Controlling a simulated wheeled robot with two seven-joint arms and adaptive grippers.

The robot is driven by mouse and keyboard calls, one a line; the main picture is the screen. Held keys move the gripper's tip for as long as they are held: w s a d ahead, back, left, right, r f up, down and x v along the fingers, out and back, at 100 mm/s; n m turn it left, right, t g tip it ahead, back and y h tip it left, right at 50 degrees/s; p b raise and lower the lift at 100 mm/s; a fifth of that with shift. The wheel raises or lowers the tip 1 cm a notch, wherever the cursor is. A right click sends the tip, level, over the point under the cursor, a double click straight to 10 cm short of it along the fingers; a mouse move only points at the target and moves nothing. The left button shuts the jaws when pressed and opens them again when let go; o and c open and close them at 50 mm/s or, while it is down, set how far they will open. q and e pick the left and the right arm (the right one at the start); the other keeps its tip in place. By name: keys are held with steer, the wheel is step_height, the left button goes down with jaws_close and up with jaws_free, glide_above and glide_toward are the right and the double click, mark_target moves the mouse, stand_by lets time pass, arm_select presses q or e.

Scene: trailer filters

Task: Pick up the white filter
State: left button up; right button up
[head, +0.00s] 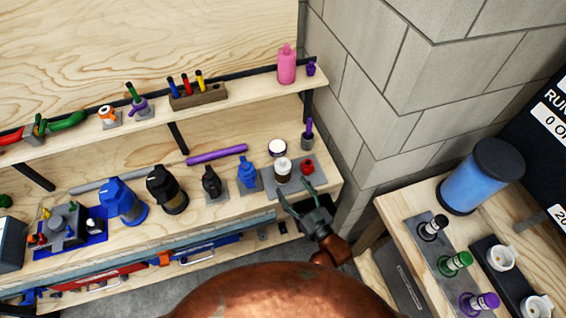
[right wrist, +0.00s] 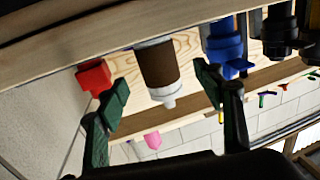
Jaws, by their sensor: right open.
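The white filter (head: 282,166) stands upright on a grey plate on the workbench. It has a white top and a dark brown band around its body. In the right wrist view, which is upside down, the filter (right wrist: 160,72) shows between and beyond the fingers. My right gripper (head: 295,188) is open just in front of the filter, its green fingers spread and pointing toward it. In the right wrist view the gripper (right wrist: 165,88) has nothing between its fingertips. Whether a finger touches the filter cannot be told. My left gripper is not in view.
A red part (head: 307,167) stands close right of the filter and a blue filter (head: 248,174) close left. A shelf (head: 215,104) runs above the bench (head: 228,208). A side table (head: 405,208) at right holds a blue canister (head: 470,185).

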mark_target(286, 178)
steer(key=shift+w+a, duration=0.25)
steer(key=shift+w, duration=0.2)
steer(key=x, duration=0.3)
steer(key=shift+r, duration=0.15)
steer(key=shift+b+x, duration=0.45)
steer(key=shift+x, duration=0.75)
steer(key=shift+w, duration=0.45)
steer(key=c, duration=0.9)
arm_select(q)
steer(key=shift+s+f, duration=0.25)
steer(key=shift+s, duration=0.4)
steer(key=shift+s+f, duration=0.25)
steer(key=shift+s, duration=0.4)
arm_select(e)
steer(key=c, duration=0.4)
steer(key=shift+o, duration=0.2)
steer(key=shift+r, duration=0.1)
